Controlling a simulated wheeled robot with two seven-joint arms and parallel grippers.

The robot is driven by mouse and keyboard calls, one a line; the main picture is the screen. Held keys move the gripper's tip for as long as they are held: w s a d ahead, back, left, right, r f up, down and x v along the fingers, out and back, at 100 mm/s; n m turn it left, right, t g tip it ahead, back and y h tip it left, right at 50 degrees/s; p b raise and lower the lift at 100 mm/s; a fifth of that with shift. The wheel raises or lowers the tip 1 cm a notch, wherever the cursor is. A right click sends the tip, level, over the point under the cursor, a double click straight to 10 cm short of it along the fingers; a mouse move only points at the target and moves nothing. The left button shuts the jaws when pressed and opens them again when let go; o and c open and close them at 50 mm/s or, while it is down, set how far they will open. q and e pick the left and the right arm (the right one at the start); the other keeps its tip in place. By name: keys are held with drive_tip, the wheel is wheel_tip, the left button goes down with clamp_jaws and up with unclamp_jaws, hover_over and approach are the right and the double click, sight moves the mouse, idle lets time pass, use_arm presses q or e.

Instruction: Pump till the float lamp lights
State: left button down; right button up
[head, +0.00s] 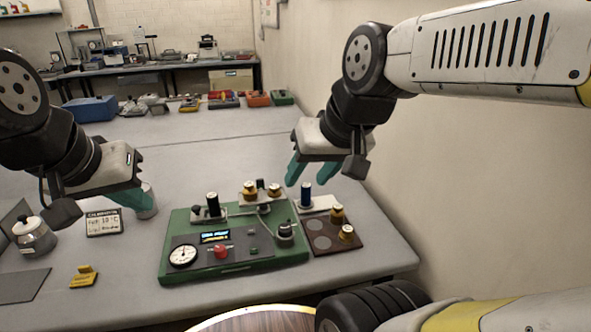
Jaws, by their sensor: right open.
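A green test unit (205,273) stands on the grey bench, with a round white gauge (182,255), a small lit display (215,237) and a red button or lamp (221,252) on its dark panel. A black-topped knob or pump (285,231) sits at its right. A dark cylinder (212,204) and brass pieces (250,190) stand on its back part. My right gripper (308,176) is open and empty above the unit's right rear. My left gripper (130,200) is left of the unit, by a grey cylinder (148,204); its jaws are partly hidden. I cannot tell which part is the float lamp.
A blue cylinder (306,194) stands on a white plate behind a brown tray (321,241) with brass weights (337,214). A calibration card (104,222), a yellow holder (84,277) and a metal pot (34,236) are at left. A wall bounds the right.

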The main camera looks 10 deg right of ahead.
drive_tip(key=shift+s+f, duration=0.15)
drive_tip(key=shift+s, duration=0.1)
drive_tip(key=shift+c, duration=0.3)
